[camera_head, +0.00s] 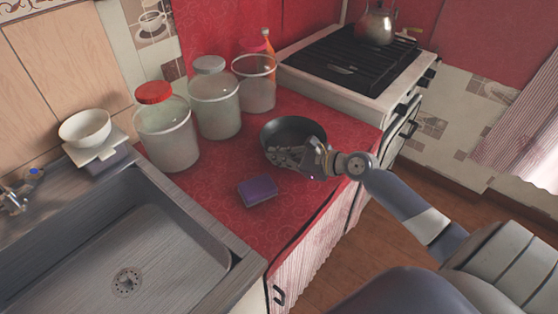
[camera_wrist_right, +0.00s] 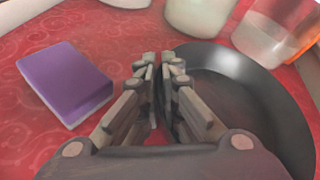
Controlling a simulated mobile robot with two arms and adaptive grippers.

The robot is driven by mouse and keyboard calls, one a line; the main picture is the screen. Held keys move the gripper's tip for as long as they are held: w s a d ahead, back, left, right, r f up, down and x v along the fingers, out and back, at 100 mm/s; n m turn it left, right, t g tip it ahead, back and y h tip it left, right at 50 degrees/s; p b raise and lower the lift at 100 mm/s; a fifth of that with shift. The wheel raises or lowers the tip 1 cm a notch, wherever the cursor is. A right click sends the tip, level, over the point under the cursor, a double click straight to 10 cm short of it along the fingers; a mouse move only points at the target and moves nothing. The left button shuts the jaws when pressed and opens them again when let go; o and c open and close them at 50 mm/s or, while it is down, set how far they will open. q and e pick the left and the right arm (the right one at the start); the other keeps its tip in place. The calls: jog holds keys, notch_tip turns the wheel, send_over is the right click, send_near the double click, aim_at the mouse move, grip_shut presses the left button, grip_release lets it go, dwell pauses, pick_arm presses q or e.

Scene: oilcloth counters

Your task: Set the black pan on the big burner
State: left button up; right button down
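The black pan (camera_head: 290,130) sits on the red counter, right of the glass jars and in front of the stove. My right gripper (camera_head: 290,157) is at the pan's near side. In the right wrist view the pan (camera_wrist_right: 235,85) fills the right side. There the fingers of my right gripper (camera_wrist_right: 160,62) are closed together on the pan's rim, one on each side of its wall. No handle of the pan shows. The stove (camera_head: 345,60) has a black grate on top; the big burner cannot be told apart there. My left gripper is not in view.
A purple sponge (camera_head: 258,191) lies near the pan. A kettle (camera_head: 376,24) is at the stove's back. A sink (camera_head: 150,245) is at the left.

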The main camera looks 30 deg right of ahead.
jog(key=shift+w+d+f, duration=0.1)
jog(key=shift+f, duration=0.25)
jog(key=c, duration=2)
grip_release()
jog(key=shift+f, duration=0.3)
jog(key=shift+o, duration=1)
jog(key=shift+r, duration=0.15)
